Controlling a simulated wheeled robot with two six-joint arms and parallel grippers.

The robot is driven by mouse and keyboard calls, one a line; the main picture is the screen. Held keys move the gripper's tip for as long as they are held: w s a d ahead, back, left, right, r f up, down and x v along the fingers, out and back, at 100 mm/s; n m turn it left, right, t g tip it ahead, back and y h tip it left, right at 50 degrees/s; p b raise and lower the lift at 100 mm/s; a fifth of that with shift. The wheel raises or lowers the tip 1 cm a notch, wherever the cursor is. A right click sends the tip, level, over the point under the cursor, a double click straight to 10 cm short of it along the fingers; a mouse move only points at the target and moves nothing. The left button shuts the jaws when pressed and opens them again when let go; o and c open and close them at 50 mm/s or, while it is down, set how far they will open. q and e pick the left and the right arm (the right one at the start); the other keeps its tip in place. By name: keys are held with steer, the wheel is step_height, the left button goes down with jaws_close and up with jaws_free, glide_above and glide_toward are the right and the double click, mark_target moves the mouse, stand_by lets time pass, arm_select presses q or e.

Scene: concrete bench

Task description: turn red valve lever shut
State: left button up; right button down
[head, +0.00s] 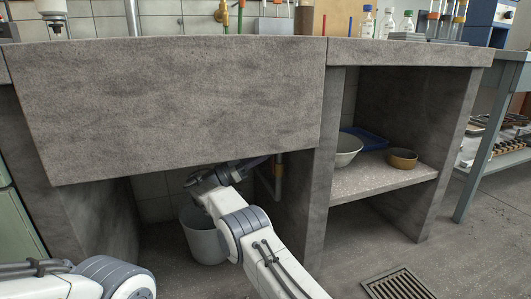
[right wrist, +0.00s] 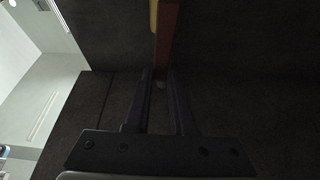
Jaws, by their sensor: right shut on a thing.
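The red valve lever (right wrist: 167,38) shows dimly in the right wrist view as a dark reddish bar running up from between my fingertips. My right gripper (right wrist: 160,77) is shut on its end. The lever cannot be made out there, and the bench front hides the upper part of the pipe. My left arm shows only at the bottom left; its gripper is out of view.
The thick concrete bench front (head: 180,100) hangs just above my right arm. A grey bucket (head: 203,238) stands on the floor below the forearm. A concrete side panel (head: 322,190) is right of the pipe, with a shelf (head: 385,190) beyond holding bowls.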

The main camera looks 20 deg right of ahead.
steer(key=s+m+g, duration=0.1)
steer(key=m, duration=0.1)
steer(key=m+g, duration=0.1)
steer(key=m, duration=0.2)
steer(key=s+f+m+g, duration=0.1)
steer(key=m, duration=0.1)
steer(key=shift+s+g+y, duration=0.3)
steer(key=shift+s+g, duration=0.05)
steer(key=shift+g, duration=0.05)
steer(key=c, duration=0.8)
jaws_free()
steer(key=shift+r, duration=0.1)
steer(key=shift+o, duration=0.2)
